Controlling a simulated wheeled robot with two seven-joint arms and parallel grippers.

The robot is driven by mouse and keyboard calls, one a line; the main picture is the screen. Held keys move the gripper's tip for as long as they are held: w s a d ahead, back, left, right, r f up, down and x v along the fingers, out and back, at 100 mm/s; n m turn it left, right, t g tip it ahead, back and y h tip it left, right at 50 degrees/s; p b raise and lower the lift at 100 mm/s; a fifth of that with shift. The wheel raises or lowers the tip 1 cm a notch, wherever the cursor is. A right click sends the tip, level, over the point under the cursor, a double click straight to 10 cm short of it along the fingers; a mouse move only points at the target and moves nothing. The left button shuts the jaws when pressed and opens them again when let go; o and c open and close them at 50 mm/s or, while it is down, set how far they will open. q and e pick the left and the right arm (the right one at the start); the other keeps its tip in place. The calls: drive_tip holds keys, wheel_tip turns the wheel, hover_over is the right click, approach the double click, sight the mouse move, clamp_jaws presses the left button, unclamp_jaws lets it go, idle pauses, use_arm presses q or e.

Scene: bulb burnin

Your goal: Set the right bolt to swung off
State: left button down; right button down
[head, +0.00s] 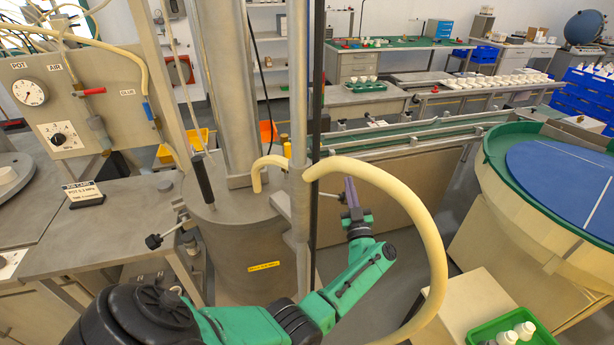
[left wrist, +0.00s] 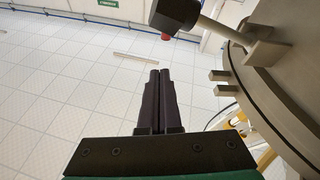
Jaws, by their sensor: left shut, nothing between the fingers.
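The grey pot (head: 265,265) stands at the centre left of the head view, with a flat lid (head: 228,205) on top. At its left, a bolt with a black knob (head: 153,241) sticks out sideways. The pot's right edge is partly hidden by a post and hose, and no right bolt shows clearly there. In the left wrist view a bolt with a black knob (left wrist: 177,14) and a metal rod sits at a lug (left wrist: 266,52) on the pot's rim. My left gripper (head: 349,188) is shut and empty, right of the pot; its fingers (left wrist: 158,76) are below that knob, apart from it.
A thick cream hose (head: 435,250) arches over my left arm. A metal post (head: 299,120) stands between the pot and the gripper. A green-rimmed round table (head: 490,150) is at the right, and a green tray (head: 548,338) with white cups is at the lower right.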

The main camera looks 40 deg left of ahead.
use_arm(q)
drive_tip(key=shift+w+d+f+m+t+h+b, duration=0.2)
drive_tip(key=shift+f+m+t+h, duration=0.3)
drive_tip(key=shift+f+m, duration=0.65)
drive_tip(key=shift+d+f+m+t+h+b, duration=0.1)
drive_tip(key=shift+f+m+t+h+b, duration=0.4)
drive_tip(key=shift+m, duration=1.15)
drive_tip(key=shift+w+d+f+m+t+h+b, duration=0.1)
drive_tip(key=shift+f+m+t+h, duration=0.2)
drive_tip(key=shift+f+m+h, duration=0.85)
use_arm(e)
drive_tip(key=shift+f, duration=0.9)
use_arm(q)
drive_tip(key=shift+r+m+y, duration=0.2)
drive_tip(key=shift+m+y, duration=0.05)
drive_tip(key=shift+y, duration=0.2)
